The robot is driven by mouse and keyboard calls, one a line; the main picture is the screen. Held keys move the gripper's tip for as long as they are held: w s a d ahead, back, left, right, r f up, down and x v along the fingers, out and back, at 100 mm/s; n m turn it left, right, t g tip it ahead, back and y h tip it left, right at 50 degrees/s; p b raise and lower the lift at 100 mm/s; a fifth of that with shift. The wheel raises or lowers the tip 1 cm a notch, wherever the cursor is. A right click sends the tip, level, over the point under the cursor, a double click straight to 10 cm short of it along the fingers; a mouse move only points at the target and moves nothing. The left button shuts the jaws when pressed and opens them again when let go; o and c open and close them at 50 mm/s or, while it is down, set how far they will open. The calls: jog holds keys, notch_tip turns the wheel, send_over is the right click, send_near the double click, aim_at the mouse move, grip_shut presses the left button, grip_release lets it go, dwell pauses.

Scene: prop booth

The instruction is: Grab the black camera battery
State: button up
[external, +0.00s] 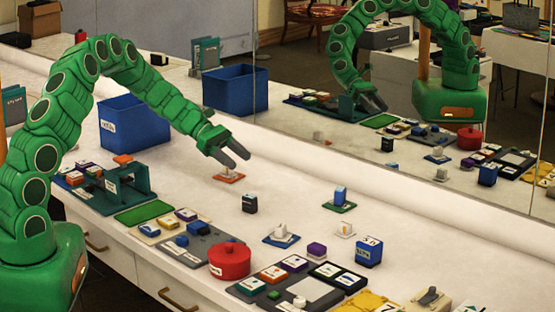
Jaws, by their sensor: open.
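A small black block (250,204), which looks like the camera battery, stands on the white counter (190,160) right of the middle of my reach. It has small light marks on its front face. My green gripper (240,160) is above the counter, up and to the left of the block, and apart from it. Its two grey fingers are open and empty, and they point down to the right. An orange base with a white piece (230,175) lies below the fingers; its upper part is partly hidden by them.
Around the block the counter is clear. A blue bin (135,122) stands at the left. A red round pot (229,260), a blue labelled cube (369,251) and trays of coloured blocks (297,280) fill the front. A mirror (320,110) along the back reflects the counter and my arm.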

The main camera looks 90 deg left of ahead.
jog(key=s+r, duration=0.1)
jog(key=s, duration=0.2)
jog(key=h, duration=0.1)
send_near(249, 196)
jog(key=shift+w+d+f+n, duration=0.15)
jog(key=shift+w+d+f, duration=0.05)
jog(key=shift+d+f, duration=0.3)
jog(key=shift+w+d+f+n, duration=0.15)
jog(key=shift+d+f, duration=0.25)
jog(key=shift+f, duration=0.2)
jog(key=shift+w+a+x, duration=0.1)
jog(key=shift+x, duration=1.2)
jog(key=shift+w+a+x, duration=0.15)
jog(key=shift+x, duration=1.2)
jog(key=shift+w+a+x, duration=0.1)
jog(key=shift+x, duration=1.2)
jog(key=shift+r, duration=0.1)
grip_shut()
jog(key=shift+r, duration=0.1)
